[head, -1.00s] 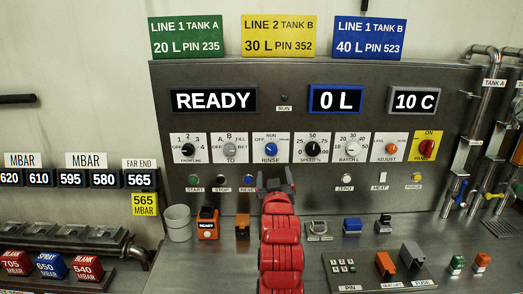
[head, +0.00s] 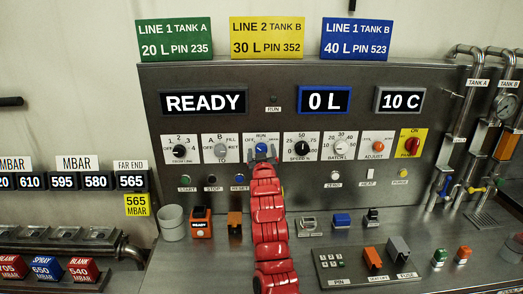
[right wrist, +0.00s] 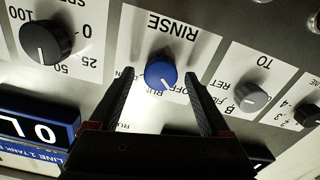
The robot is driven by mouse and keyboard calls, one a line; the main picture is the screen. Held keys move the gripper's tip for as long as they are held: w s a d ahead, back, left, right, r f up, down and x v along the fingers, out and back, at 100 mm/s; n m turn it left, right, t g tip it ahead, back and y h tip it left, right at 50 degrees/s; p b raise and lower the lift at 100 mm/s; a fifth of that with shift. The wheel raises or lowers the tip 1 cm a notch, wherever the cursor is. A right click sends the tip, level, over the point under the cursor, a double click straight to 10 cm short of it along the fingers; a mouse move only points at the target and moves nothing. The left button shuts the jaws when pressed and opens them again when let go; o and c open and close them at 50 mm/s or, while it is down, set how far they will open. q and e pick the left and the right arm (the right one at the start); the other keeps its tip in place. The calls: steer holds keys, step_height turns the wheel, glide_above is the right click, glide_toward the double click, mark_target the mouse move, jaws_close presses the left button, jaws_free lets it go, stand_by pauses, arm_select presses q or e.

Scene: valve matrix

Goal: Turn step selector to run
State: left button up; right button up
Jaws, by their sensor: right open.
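The blue selector knob (head: 261,147) is on a white plate on the grey panel, among a row of knobs. In the right wrist view the same blue knob (right wrist: 161,72) shows upside down, with a plate reading RINSE and OFF and RUN marks. Its white pointer slants to the lower right, on the side of the OFF mark. My right gripper (head: 263,155) is open in front of the knob and partly covers its plate. In the right wrist view the two dark fingertips (right wrist: 159,78) lie on either side of the knob, with gaps. My left gripper is not in view.
A black speed knob (right wrist: 45,42) and a grey TO knob (right wrist: 252,97) flank the blue one. A grey cup (head: 172,223) and small blocks stand on the bench. The display reads READY (head: 203,102).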

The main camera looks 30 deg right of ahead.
steer(key=shift+w+d, duration=0.1)
steer(key=shift+w, duration=0.15)
steer(key=shift+c, duration=0.3)
jaws_close()
steer(key=shift+f+b, duration=0.25)
steer(key=shift+b, duration=0.35)
steer(key=shift+r+m+b, duration=0.1)
steer(key=shift+m+b, duration=4.8)
steer(key=shift+b, duration=1.25)
